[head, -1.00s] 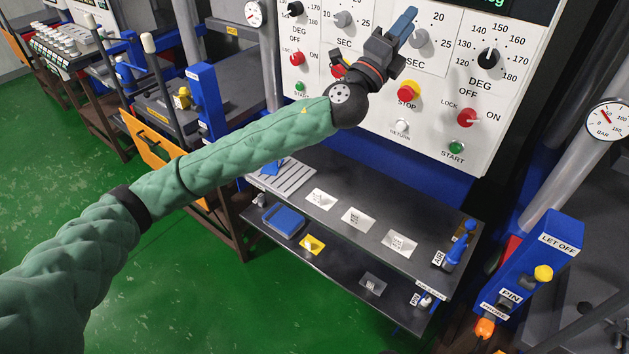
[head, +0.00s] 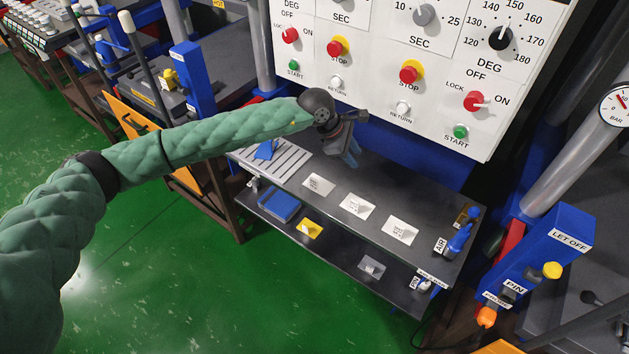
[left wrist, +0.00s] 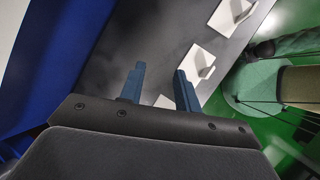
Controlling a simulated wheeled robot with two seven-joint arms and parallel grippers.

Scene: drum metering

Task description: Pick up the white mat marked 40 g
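Three white mats with upright tabs lie in a row on the dark upper shelf: a left one (head: 319,185), a middle one (head: 357,205) and a right one (head: 399,230). Their markings are too small to read, so I cannot tell which is 40 g. My left gripper (head: 352,158) hangs above the back of the shelf, behind the left and middle mats, pointing down. In the left wrist view its blue fingers (left wrist: 160,78) are apart with nothing held. A white mat (left wrist: 163,101) shows partly between them, beyond the gripper. My right gripper is not in view.
A slatted rack (head: 284,163) with a blue item stands at the shelf's left end. An AIR-labelled blue fitting (head: 459,240) is at the right end. The lower shelf holds a blue tray (head: 279,206), a yellow mat (head: 310,229) and a grey mat (head: 371,267). The control panel (head: 370,100) rises behind.

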